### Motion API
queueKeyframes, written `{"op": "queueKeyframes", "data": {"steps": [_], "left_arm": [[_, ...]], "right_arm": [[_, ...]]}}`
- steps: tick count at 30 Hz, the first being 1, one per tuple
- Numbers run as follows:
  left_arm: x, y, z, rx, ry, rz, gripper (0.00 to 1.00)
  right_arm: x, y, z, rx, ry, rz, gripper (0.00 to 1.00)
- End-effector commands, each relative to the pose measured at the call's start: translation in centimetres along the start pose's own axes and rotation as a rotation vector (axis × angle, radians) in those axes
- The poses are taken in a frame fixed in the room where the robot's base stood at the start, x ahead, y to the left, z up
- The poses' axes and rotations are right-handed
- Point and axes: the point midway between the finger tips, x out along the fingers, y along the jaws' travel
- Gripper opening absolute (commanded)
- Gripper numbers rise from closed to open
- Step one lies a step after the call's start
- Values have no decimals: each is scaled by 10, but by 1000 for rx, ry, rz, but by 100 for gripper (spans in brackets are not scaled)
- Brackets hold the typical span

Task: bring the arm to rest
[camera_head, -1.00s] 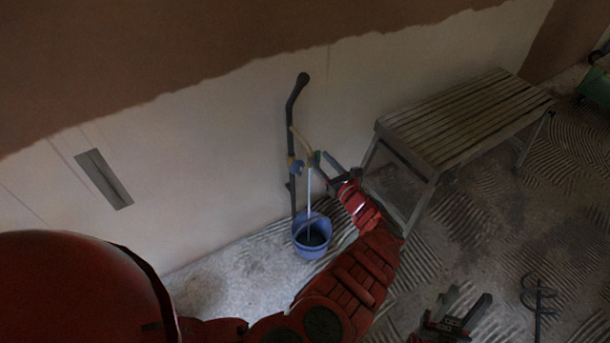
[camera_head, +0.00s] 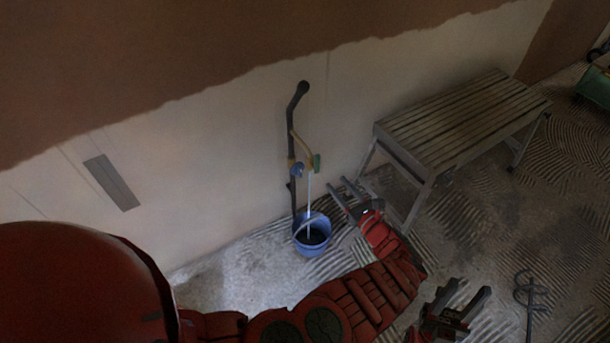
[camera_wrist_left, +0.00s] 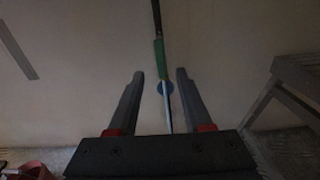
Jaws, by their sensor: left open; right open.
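My left arm reaches in from the lower left in the head view. Its gripper (camera_head: 348,192) is open and empty, right of the standpipe and above the floor. In the left wrist view the two fingers (camera_wrist_left: 160,95) are spread apart with nothing between them close up. My right gripper (camera_head: 462,298) is open and empty at the lower right of the head view. The standpipe (camera_head: 291,130) has a tap with a blue part (camera_head: 297,169) and a green handle (camera_head: 317,163). A pale stream runs down from it into a blue bucket (camera_head: 312,243).
A slatted platform (camera_head: 460,118) stands at the wall, right of my left gripper. A dark mixing paddle (camera_head: 529,300) is near my right gripper. A grey flat plate (camera_head: 111,182) is on the wall at left. Ridged floor lies open between.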

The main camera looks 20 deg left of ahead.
Motion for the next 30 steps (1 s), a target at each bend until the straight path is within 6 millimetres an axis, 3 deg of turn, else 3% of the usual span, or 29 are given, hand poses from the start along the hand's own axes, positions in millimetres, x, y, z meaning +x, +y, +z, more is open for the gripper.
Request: {"op": "queueKeyframes", "data": {"steps": [6,23,26,29,30], "left_arm": [[-20,0,1,0,0,1,50],[-20,1,-5,-5,12,-1,50],[-13,1,-33,-40,93,-16,50],[-5,0,-93,-135,271,-49,50],[-5,-2,-124,-198,372,-68,50]], "right_arm": [[4,0,-1,0,0,0,46],[4,0,-1,0,0,0,46],[4,0,-1,0,0,0,46],[4,0,-1,0,0,0,46],[4,0,-1,0,0,0,46]]}}
